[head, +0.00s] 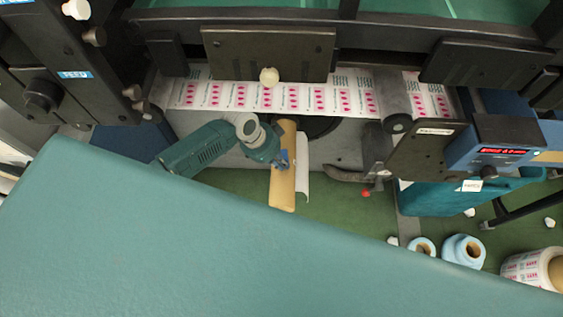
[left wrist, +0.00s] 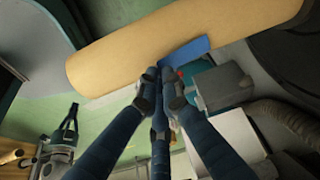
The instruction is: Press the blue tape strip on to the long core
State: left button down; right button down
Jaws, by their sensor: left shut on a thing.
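The long core (head: 283,190) is a tan cardboard tube that stands out from below the printed web in the head view. It crosses the top of the left wrist view (left wrist: 120,58). The blue tape strip (left wrist: 187,51) lies against the core's lower side there, and shows as a small blue patch in the head view (head: 284,160). My left gripper (left wrist: 163,80) has its dark fingers drawn together on the strip's near end, right at the core. I cannot tell how much of the strip touches the core. My right gripper is not in view.
The printed label web (head: 270,97) runs across the machine behind the core. A white sheet (head: 303,170) hangs close to the core's right side. A curved dark lever (head: 347,176) is farther right. Blue rolls (head: 463,250) and a printed roll (head: 527,267) stand at lower right.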

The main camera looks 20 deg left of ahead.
pick_arm(q)
jog(key=shift+f, duration=0.2)
dwell(0.3)
jog(key=c, duration=1.9)
grip_release()
jog(key=shift+o, duration=0.2)
jog(key=v, duration=0.7)
jog(key=shift+r, duration=0.2)
